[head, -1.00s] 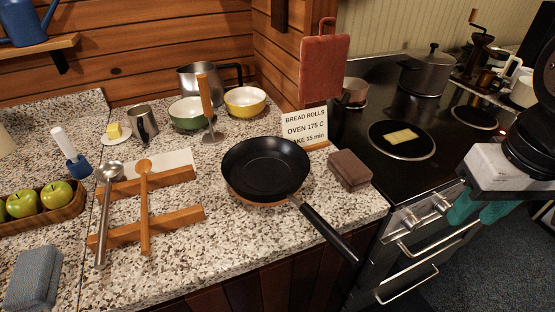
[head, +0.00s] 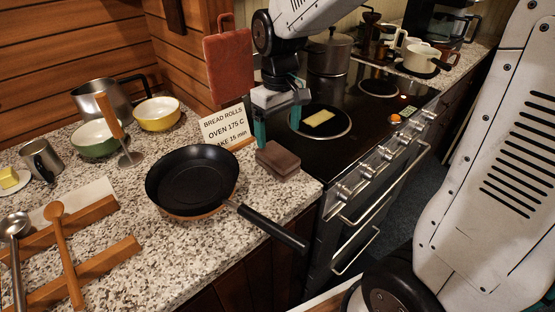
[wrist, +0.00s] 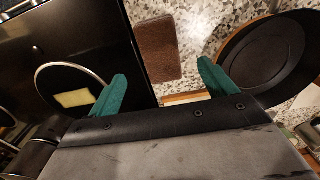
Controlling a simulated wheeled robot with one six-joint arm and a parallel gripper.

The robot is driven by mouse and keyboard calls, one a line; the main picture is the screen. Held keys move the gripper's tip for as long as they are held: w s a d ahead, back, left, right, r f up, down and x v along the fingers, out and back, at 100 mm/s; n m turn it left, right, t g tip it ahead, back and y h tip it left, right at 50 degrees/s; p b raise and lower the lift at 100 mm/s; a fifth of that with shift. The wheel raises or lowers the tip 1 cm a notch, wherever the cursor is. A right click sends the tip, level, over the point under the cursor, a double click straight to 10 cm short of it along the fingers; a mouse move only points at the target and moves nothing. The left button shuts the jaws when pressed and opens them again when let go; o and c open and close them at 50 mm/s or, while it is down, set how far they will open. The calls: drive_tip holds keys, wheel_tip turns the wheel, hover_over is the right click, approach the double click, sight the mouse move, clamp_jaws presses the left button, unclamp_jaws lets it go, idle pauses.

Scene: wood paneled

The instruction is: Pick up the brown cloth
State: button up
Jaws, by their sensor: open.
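The brown cloth (head: 277,159) is a folded, flat block on the speckled counter's right end, between the black frying pan and the stove. It also shows in the wrist view (wrist: 157,48), beyond and between the fingertips. My gripper (head: 280,135) is open and empty, with its teal fingers pointing down just behind and above the cloth in the head view. In the wrist view my gripper (wrist: 161,82) has its two fingers wide apart, with nothing between them. I cannot tell the exact height gap to the cloth.
The black frying pan (head: 192,178) sits left of the cloth, its handle reaching past the counter's front edge. A recipe sign (head: 224,128) stands close behind. The black stove top (head: 345,142) with a yellow piece (head: 318,118) on a burner is to the right.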

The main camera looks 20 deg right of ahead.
sight(277, 153)
drive_tip(key=f, duration=0.8)
drive_tip(key=shift+w+a, duration=0.1)
drive_tip(key=shift+w, duration=0.15)
drive_tip(key=shift+c, duration=0.3)
drive_tip(key=c, duration=1)
